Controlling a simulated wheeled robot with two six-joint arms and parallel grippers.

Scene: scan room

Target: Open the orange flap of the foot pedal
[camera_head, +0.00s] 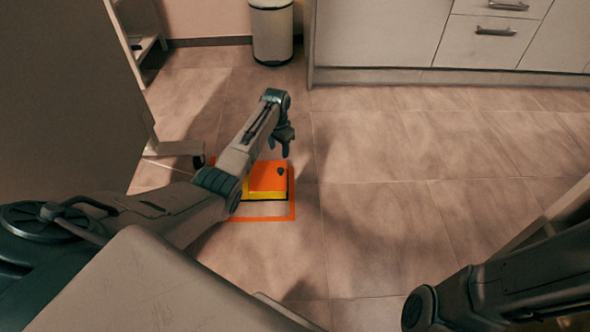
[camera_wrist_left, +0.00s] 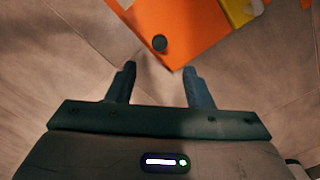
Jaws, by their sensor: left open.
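The foot pedal lies on the floor in the head view. Its orange flap (camera_head: 268,176) has a dark round knob (camera_head: 281,170) near one corner and lies over a yellow part (camera_head: 262,197). My left gripper (camera_head: 285,147) is above the floor, at the far side of the flap. In the left wrist view the open fingers (camera_wrist_left: 159,73) point toward a corner of the orange flap (camera_wrist_left: 190,28). The dark knob (camera_wrist_left: 159,42) is just beyond the gap between the fingertips. Nothing is between the fingers. My left forearm hides the pedal's left side. My right gripper is out of view.
An orange outline (camera_head: 291,214) is marked on the floor around the pedal. A white bin (camera_head: 271,35) stands by the back wall. White cabinets (camera_head: 380,35) are at the back right. A large brown panel (camera_head: 65,100) stands at the left. The tiled floor right of the pedal is clear.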

